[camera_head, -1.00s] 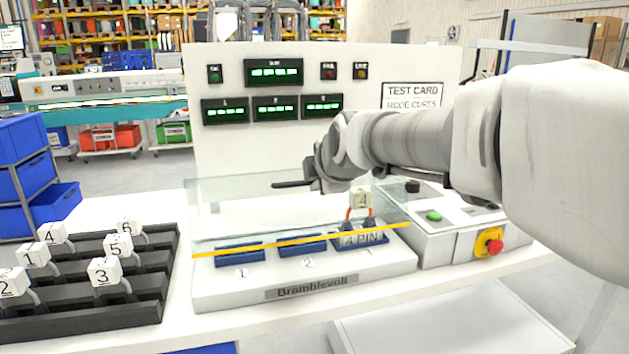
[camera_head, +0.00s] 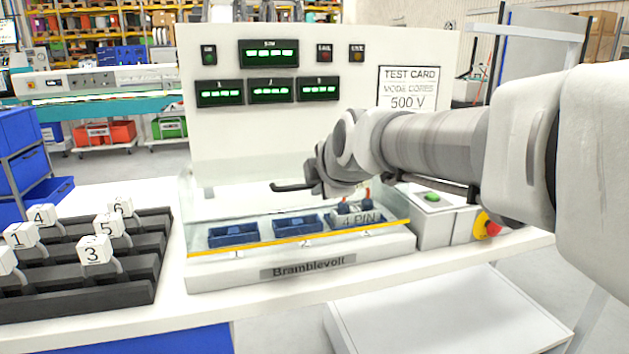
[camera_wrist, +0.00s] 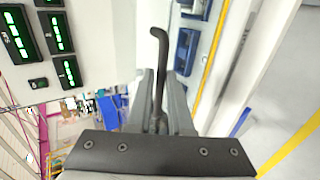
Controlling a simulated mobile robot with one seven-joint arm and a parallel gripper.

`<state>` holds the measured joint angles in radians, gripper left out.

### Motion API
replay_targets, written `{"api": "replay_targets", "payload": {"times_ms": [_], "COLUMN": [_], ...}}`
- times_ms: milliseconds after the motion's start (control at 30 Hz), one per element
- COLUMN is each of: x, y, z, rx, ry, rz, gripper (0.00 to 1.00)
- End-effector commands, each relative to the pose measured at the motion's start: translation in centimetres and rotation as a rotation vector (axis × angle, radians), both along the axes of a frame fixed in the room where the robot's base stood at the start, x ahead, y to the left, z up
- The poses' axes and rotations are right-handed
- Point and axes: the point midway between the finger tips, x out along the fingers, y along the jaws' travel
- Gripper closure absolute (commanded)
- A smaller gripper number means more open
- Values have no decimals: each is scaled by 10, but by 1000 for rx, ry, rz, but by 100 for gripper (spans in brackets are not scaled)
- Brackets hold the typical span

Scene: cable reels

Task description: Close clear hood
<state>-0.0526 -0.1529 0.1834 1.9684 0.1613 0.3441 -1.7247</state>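The clear hood (camera_head: 215,215) with a yellow front strip (camera_head: 300,238) sits over the white Bramblevolt test base (camera_head: 395,247). Its strip is low, just above the base's front edge; whether it rests on the base I cannot tell. Blue sockets (camera_head: 233,235) and a grey "4 PIN" plug (camera_head: 357,218) with red leads show through the hood. My gripper (camera_head: 312,180) is above the right half of the hood. It is shut on a dark rod (camera_head: 290,187), whose bent tip also shows in the wrist view (camera_wrist: 159,45). Contact between rod and hood is not clear.
A white panel with green displays (camera_head: 268,54) and a test card (camera_head: 407,88) reading 500 V stands behind. A control box with a green button (camera_head: 431,197) and red stop button (camera_head: 493,229) is at right. A black rack (camera_head: 130,285) with numbered cubes is at left.

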Motion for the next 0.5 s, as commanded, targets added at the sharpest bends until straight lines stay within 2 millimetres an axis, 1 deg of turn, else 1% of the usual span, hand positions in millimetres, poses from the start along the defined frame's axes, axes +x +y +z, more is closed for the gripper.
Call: {"api": "replay_targets", "payload": {"times_ms": [33, 100, 133, 500], "x": [0, 0, 0, -2], "y": [0, 0, 0, -1], "z": [-1, 0, 0, 5], "rx": [-1, 0, 0, 1], "ry": [2, 0, -1, -7], "rz": [0, 0, 0, 0], "gripper": [71, 58, 56, 56]}}
